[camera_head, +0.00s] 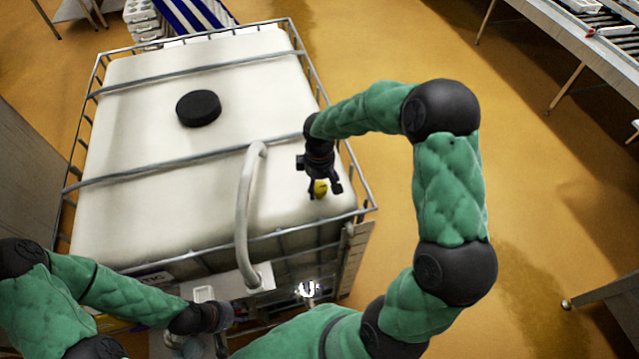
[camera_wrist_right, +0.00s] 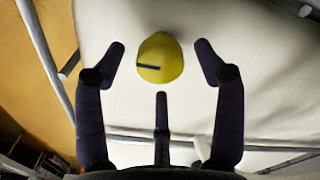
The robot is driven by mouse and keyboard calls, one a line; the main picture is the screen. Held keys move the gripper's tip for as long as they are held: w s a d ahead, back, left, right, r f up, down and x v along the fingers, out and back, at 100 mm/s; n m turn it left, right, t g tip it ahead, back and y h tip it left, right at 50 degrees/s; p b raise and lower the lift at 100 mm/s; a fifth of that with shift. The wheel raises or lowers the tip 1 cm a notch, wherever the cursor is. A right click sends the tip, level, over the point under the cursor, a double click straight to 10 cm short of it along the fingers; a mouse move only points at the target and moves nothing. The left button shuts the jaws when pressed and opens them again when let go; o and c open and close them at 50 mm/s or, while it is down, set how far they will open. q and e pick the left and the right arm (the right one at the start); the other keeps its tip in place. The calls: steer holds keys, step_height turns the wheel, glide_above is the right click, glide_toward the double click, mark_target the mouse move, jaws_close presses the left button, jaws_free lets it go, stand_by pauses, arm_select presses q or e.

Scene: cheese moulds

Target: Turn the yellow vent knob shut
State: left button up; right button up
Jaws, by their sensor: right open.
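The yellow vent knob (camera_head: 320,187) sits on the top of the white tank (camera_head: 130,75), near its right edge. In the right wrist view the knob (camera_wrist_right: 163,55) is round with a short dark bar on its face, lying nearly level across the picture. My right gripper (camera_head: 322,192) is over the knob from above. In the wrist view its open fingers (camera_wrist_right: 160,62) stand around the knob, with gaps between them and it. My left gripper (camera_head: 222,342) is low at the tank's near side; its fingers are mostly hidden.
A metal cage with bars (camera_head: 240,148) surrounds the tank. A black cap (camera_head: 198,108) sits on top. A pale curved pipe (camera_head: 244,205) rises left of the knob. A conveyor table (camera_head: 575,50) stands far right. The ochre floor (camera_head: 550,200) between is mostly clear.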

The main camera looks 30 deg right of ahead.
steer(key=shift+s+f, duration=0.15)
steer(key=shift+f, duration=0.35)
steer(key=c, duration=1.2)
steer(key=shift+o, duration=0.2)
